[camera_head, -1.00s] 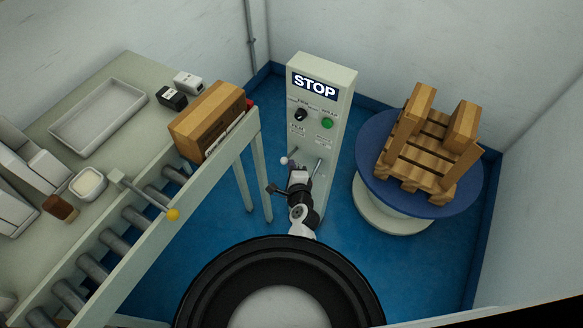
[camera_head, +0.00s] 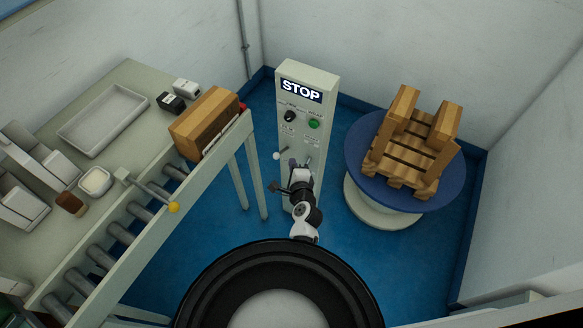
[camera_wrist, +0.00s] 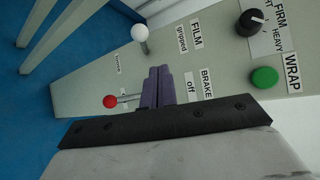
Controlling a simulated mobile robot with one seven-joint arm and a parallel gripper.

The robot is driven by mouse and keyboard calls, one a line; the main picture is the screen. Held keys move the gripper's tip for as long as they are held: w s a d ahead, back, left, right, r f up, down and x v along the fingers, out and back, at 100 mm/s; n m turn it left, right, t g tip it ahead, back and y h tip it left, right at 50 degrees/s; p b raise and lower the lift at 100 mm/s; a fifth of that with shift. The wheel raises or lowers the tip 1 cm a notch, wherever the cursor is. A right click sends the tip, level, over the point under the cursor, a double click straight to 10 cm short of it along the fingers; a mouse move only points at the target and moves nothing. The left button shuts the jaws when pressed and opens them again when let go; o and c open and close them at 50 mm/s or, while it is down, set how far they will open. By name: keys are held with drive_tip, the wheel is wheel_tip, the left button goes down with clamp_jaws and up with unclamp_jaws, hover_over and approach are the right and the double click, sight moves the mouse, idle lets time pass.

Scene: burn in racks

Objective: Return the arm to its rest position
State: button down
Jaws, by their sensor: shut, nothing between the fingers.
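My arm reaches forward from my body to the front of a grey control post with a lit STOP sign (camera_head: 301,91). My gripper (camera_head: 293,164) is small in the head view, low in front of the post. In the wrist view my gripper (camera_wrist: 158,72) has its purple fingers together with nothing between them. They point at the panel, between a white-knobbed lever (camera_wrist: 139,33) and a red-knobbed lever (camera_wrist: 110,101). The fingers overlap the red lever's rod in the picture; I cannot tell whether they touch it.
The panel also has a black dial (camera_wrist: 256,21) and a green button (camera_wrist: 264,77). At left is a roller conveyor (camera_head: 118,233) with a brown box (camera_head: 205,122). At right, a wooden pallet load (camera_head: 411,150) sits on a blue turntable (camera_head: 360,150). Blue floor lies between.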

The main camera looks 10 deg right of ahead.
drive_tip(key=shift+s+d+r+p, duration=0.3)
drive_tip(key=shift+s+r, duration=0.25)
drive_tip(key=shift+r, duration=0.15)
drive_tip(key=shift+w, duration=0.1)
